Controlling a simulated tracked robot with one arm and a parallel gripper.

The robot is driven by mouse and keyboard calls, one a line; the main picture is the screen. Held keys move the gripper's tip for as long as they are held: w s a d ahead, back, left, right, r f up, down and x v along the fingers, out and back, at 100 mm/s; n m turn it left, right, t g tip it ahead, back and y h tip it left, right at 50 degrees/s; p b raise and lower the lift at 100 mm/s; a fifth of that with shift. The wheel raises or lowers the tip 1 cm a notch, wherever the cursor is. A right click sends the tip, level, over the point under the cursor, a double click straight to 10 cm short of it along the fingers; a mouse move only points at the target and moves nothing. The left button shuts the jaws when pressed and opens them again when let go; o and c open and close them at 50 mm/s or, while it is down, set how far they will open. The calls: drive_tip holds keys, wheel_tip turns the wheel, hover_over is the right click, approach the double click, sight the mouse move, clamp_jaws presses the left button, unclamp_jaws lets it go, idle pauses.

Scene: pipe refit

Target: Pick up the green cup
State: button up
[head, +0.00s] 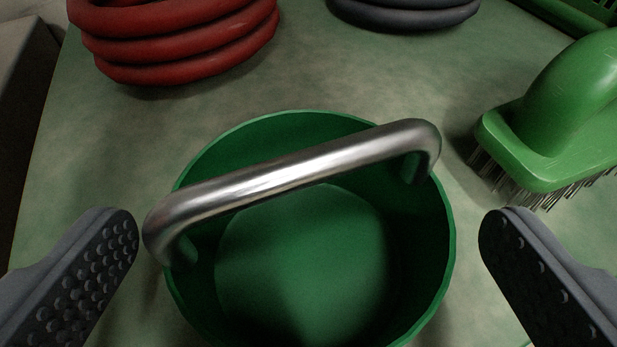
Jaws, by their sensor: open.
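The green cup (305,270) stands in the lower middle of the head view, seen from above and looking empty inside. A shiny metal bar handle (290,175) spans its top from left to upper right. My gripper (310,235) is open, with one dark studded finger left of the cup and the other right of it. Both fingers look apart from the cup's wall. The cup's near rim is cut off by the bottom edge of the view.
A red coiled hose (180,45) lies at the upper left and a dark grey coil (405,12) at the top. A green wire brush (560,120) lies close on the right. Part of a green crate (585,14) shows at the top right. The greenish surface (85,150) is clear on the left.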

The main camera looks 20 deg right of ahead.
drive_tip(key=shift+x, duration=1)
drive_tip(key=shift+f, duration=0.1)
drive_tip(key=c, duration=0.9)
drive_tip(key=shift+c, duration=0.2)
